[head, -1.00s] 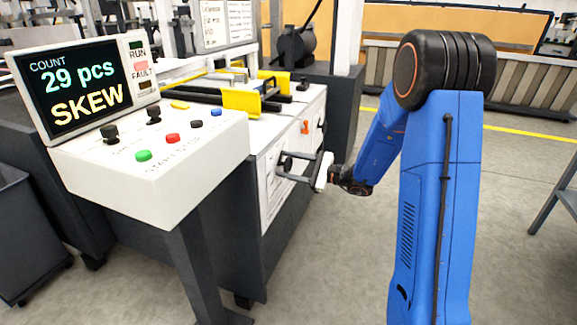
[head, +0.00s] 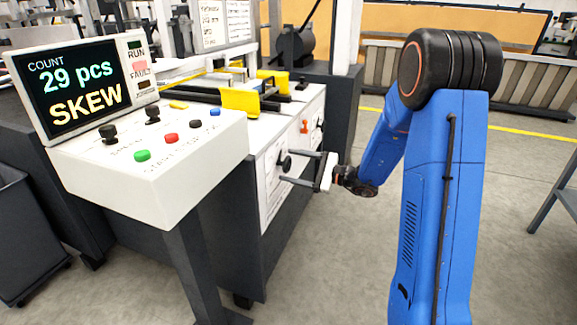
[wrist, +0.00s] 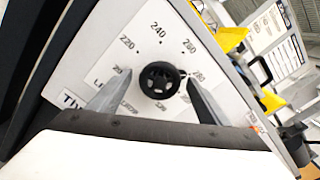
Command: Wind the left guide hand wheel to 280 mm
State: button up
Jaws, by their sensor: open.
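The left guide hand wheel is a small black round knob (wrist: 159,80) on a white dial plate (wrist: 140,45) in the wrist view. The numbers 220, 240, 260 and 280 show around it, with 280 to its right. Its pointer reading is too small to tell. In the head view the wheel (head: 285,163) is a dark disc on the machine's side panel. My gripper (wrist: 157,76) is open, with one finger on each side of the wheel and gaps between. In the head view my gripper (head: 300,166) points at the panel. The wheel's lower markings are partly hidden.
A second dark knob (head: 319,124) and an orange part (head: 304,127) are farther along the panel. The control console (head: 150,160) stands at left, its screen (head: 75,85) reading 29 pcs and SKEW. Yellow guides (head: 240,102) lie on top.

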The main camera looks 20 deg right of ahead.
jog(key=v, duration=1.5)
jog(key=shift+s+d, duration=0.2)
jog(key=shift+d, duration=0.05)
jog(key=s+a+r+n+g+h, duration=0.25)
jog(key=s+a+n+g, duration=0.65)
jog(key=s+a, duration=0.65)
jog(key=s+d+f+n+h, duration=0.15)
jog(key=s+n+h, duration=0.45)
jog(key=s, duration=0.6)
jog(key=s+d+r+n+t+h, duration=0.2)
jog(key=s+d+r+t+h, duration=0.1)
jog(key=s+d+h, duration=0.2)
jog(key=shift+s+d+n+h, duration=0.2)
jog(key=shift+d+n+h, duration=0.3)
jog(key=shift+d, duration=0.45)
